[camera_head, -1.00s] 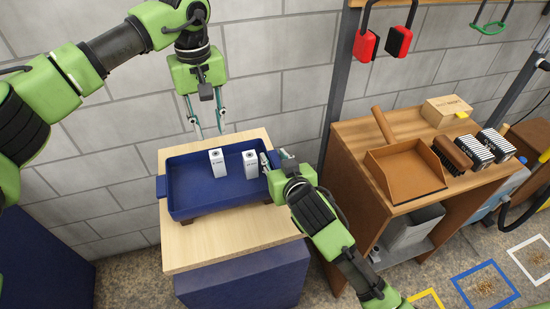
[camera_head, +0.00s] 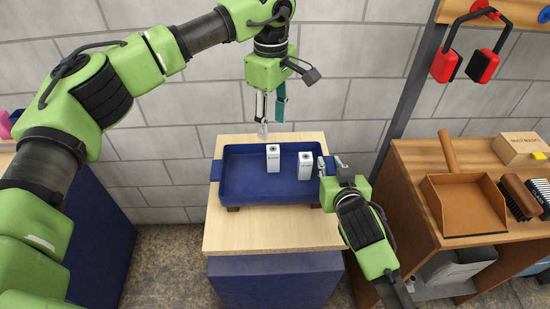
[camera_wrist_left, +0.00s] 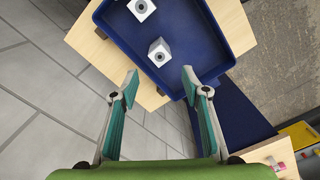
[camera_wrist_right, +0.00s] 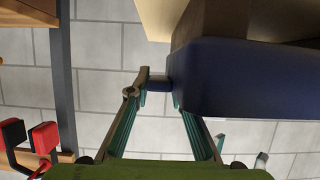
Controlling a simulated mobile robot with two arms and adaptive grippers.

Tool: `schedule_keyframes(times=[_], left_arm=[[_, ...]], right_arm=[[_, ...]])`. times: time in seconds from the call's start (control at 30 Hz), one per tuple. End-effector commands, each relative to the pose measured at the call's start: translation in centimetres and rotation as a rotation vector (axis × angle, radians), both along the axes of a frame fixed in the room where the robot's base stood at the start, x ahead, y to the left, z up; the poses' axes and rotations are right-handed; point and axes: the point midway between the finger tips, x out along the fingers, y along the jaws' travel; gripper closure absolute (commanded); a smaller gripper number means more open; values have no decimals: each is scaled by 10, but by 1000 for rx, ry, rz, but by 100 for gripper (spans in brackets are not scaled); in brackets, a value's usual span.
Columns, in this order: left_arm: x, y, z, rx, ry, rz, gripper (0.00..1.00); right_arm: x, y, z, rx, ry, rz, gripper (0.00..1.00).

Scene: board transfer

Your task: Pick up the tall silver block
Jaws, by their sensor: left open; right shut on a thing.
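Two pale silver-white blocks with dark round tops stand upright in a blue tray (camera_head: 240,193). The left block (camera_head: 273,158) looks slightly taller than the right block (camera_head: 305,166); their labels are too small to read. My left gripper (camera_head: 270,120) is open and empty, pointing down above the tray's back edge near the left block. The left wrist view shows both block tops beyond its open fingers (camera_wrist_left: 160,80). My right gripper (camera_head: 328,167) is at the tray's right side, shut on the tray's handle, which also shows as a blue stub (camera_wrist_right: 157,84) in the right wrist view.
The tray rests on a light wooden tabletop (camera_head: 260,235) against a block wall. To the right, a wooden cabinet holds a brown dustpan (camera_head: 465,205), brushes (camera_head: 519,196) and a wooden box (camera_head: 522,148). Red-and-black ear defenders (camera_head: 465,55) hang above. The tray's left part is bare.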

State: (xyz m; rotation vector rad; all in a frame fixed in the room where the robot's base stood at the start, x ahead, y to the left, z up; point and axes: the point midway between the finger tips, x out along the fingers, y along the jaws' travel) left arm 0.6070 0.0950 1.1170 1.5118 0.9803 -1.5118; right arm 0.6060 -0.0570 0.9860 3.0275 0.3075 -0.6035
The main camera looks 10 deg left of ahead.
Motion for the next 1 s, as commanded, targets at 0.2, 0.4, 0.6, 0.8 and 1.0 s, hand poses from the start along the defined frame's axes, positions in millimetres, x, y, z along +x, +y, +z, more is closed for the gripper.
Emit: schedule_keyframes(times=[0.2,0.4,0.6,0.8,1.0], left_arm=[[0,1,-1,1,2,357,58],[0,2,-1,0,1,561,58],[0,2,-14,2,1,624,58],[-1,2,-49,1,3,624,58],[0,2,-68,0,1,623,58]], right_arm=[[0,0,1,-1,-1,0,100],[0,0,1,-1,-1,0,100],[0,0,1,-1,-2,0,100],[0,0,1,-1,-2,0,100],[0,0,1,0,-3,0,100]])
